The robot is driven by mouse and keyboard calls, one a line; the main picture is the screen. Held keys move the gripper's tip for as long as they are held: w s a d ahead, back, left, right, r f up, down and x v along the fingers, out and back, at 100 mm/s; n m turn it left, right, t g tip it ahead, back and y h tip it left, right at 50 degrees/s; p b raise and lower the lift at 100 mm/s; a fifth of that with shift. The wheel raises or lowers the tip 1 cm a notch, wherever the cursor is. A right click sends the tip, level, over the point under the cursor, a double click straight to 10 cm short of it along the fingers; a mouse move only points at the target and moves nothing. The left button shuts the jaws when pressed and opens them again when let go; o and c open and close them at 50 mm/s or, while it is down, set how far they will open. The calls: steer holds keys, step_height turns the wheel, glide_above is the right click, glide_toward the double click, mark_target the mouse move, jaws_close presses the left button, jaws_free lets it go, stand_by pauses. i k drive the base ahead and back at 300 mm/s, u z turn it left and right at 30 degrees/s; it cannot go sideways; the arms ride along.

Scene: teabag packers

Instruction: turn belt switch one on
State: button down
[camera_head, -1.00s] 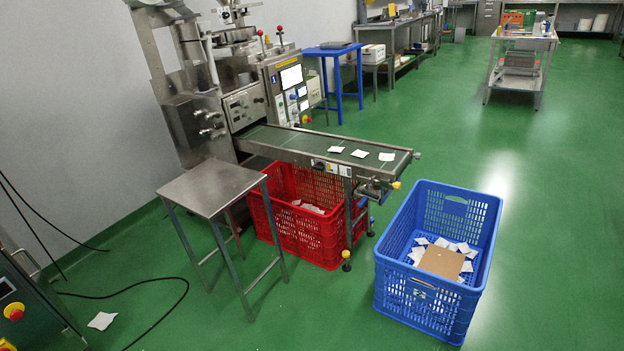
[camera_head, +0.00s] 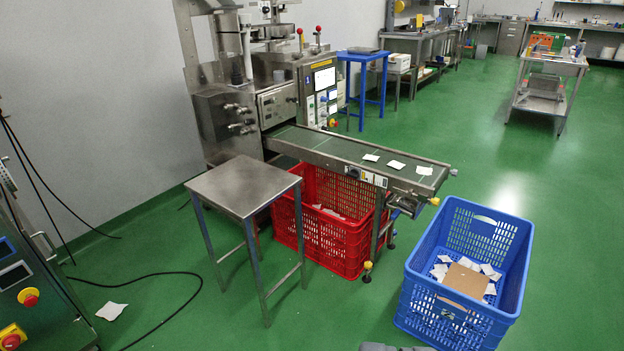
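The conveyor belt (camera_head: 340,146) runs from the steel packing machine (camera_head: 228,112) toward the right, with a few white teabags on its far end. A small dark round control (camera_head: 352,172) sits on the belt's near side rail, next to pale labels (camera_head: 371,178). It may be a belt switch, but its position and any number are too small to read. My gripper does not show clearly. A small dark grey shape at the bottom edge may be part of my own body. The belt is well away from it.
A steel side table (camera_head: 243,184) stands in front of the machine. A red crate (camera_head: 336,240) is under the belt, and a blue crate (camera_head: 420,262) stands to its right. A black cable (camera_head: 150,276) lies on the floor at left, near a control cabinet (camera_head: 40,300).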

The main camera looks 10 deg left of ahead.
mark_target(354, 174)
steer(key=u, duration=0.1)
steer(key=i, duration=1)
steer(key=z, duration=0.1)
steer(key=k, duration=0.45)
steer(key=u, duration=0.55)
steer(key=i, duration=1.55)
steer(key=u, duration=0.15)
